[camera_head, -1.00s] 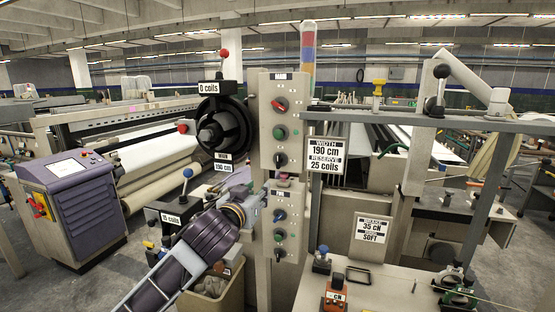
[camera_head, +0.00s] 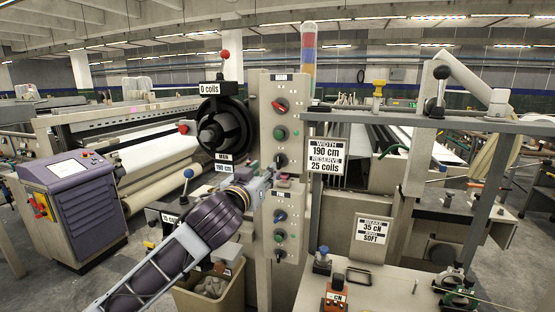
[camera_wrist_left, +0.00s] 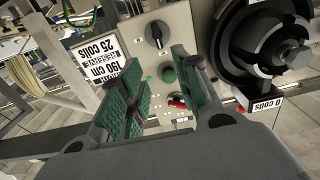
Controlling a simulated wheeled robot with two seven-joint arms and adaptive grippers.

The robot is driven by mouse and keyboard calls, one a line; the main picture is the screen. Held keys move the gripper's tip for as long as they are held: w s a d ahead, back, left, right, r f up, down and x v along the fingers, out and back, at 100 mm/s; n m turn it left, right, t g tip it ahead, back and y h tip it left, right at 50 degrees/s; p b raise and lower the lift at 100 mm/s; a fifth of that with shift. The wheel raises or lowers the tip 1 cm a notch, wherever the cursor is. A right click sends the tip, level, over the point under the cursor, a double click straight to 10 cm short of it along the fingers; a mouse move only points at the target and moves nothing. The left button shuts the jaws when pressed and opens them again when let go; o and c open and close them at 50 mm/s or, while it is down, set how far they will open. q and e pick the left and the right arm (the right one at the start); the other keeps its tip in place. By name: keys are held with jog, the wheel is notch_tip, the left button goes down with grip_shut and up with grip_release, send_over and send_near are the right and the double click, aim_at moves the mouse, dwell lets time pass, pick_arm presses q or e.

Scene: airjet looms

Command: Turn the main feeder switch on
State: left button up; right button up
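The upper control panel (camera_head: 267,130), labelled MAIN, stands upright on a post in the head view. It carries a red knob (camera_head: 280,104) at the top, a green button (camera_head: 280,133) and a black knob (camera_head: 281,160) at the bottom. My left gripper (camera_head: 268,176) is just below and left of the black knob. The left wrist view shows the panel upside down, with the black knob (camera_wrist_left: 157,34) beyond the fingertips and the green button (camera_wrist_left: 167,74) and red knob (camera_wrist_left: 177,101) between the fingers. The fingers (camera_wrist_left: 160,62) are apart and empty. My right gripper is out of view.
A lower panel (camera_head: 270,235) with similar knobs sits under the main one. A black feeder drum (camera_head: 222,125) with a 0 coils sign stands close left of the panel. A WIDTH sign (camera_head: 325,156) hangs on the right. A bin (camera_head: 190,300) is below my arm.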

aim_at(278, 158)
pick_arm(q)
jog(key=shift+p+x, duration=1)
jog(key=shift+x, duration=4.15)
jog(key=shift+p+x, duration=0.3)
jog(key=shift+x, duration=1.2)
grip_shut()
